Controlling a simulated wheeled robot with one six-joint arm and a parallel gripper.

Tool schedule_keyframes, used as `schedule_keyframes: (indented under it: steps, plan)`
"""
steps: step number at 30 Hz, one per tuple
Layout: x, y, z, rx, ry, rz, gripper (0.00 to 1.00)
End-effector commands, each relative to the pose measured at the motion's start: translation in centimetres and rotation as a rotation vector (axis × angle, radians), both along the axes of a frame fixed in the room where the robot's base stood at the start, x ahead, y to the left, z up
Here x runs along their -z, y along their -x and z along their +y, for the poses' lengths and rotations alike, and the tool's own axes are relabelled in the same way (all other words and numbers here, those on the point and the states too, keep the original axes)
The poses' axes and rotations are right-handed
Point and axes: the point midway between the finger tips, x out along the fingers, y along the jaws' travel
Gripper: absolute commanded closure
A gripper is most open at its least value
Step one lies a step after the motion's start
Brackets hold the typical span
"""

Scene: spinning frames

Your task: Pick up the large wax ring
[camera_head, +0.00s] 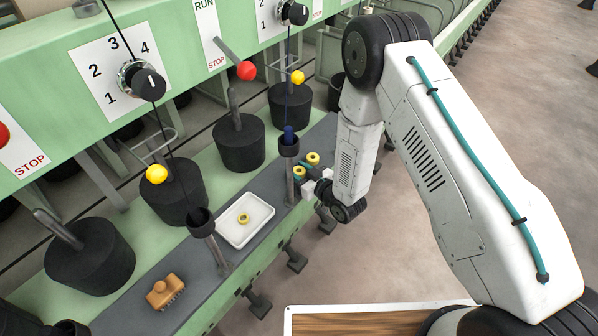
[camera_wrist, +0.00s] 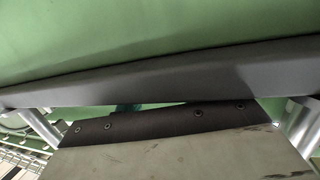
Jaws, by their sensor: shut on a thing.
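Two yellow wax rings, a nearer one (camera_head: 299,172) and a farther one (camera_head: 313,158), show at the far right part of the grey rail in the head view. A smaller-looking yellow ring (camera_head: 244,219) lies in a white tray (camera_head: 229,237). Which ring is the large one is hard to tell. No ring or fingertip shows clearly in the wrist view.
A dark cup on a post with a blue piece (camera_head: 289,138) stands close left of my gripper. Another cup post (camera_head: 201,222) stands left of the tray. An orange-brown brush (camera_head: 164,291) lies on the rail. Dark weights (camera_head: 238,143) line the green machine. Open floor lies right.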

Motion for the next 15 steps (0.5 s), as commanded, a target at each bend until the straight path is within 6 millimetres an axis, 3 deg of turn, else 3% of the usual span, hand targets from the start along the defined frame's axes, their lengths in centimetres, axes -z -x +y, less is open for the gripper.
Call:
schedule_keyframes:
  steps: [7,15]
  plan:
    - [-1.9,-0.1,0.0,0.0,-0.001,-0.003,0.83]
    - [-7.0,-0.1,0.0,0.0,0.0,-0.004,0.83]
